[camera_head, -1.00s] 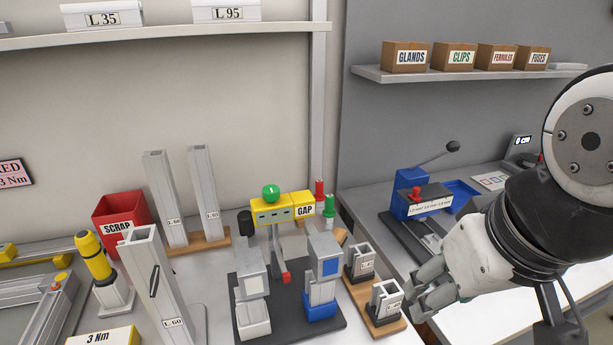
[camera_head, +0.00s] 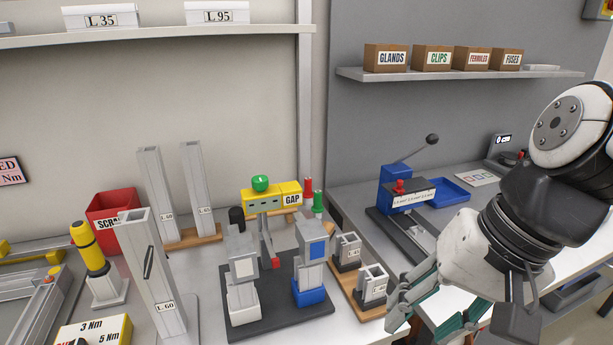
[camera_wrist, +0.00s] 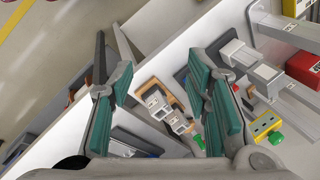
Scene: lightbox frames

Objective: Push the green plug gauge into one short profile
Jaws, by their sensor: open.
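The green plug gauge (camera_head: 318,205) stands upright beside a red-topped one, right of the yellow GAP unit in the head view; its lower part is hidden. It also shows in the wrist view (camera_wrist: 199,141), near the right finger. Two short grey profiles stand upright on a wooden board, the rear one (camera_head: 347,252) and the front one (camera_head: 373,284). In the wrist view they show between the fingers, farther off. My gripper (camera_head: 424,312) is open and empty, its teal pads apart, right of the front short profile. It also shows in the wrist view (camera_wrist: 160,72).
A dark plate (camera_head: 270,318) with two clamp-like blocks lies left of the board. Tall profiles (camera_head: 153,275) stand farther left, by the red scrap bin (camera_head: 108,205). A blue lever press (camera_head: 395,185) stands behind on the right bench.

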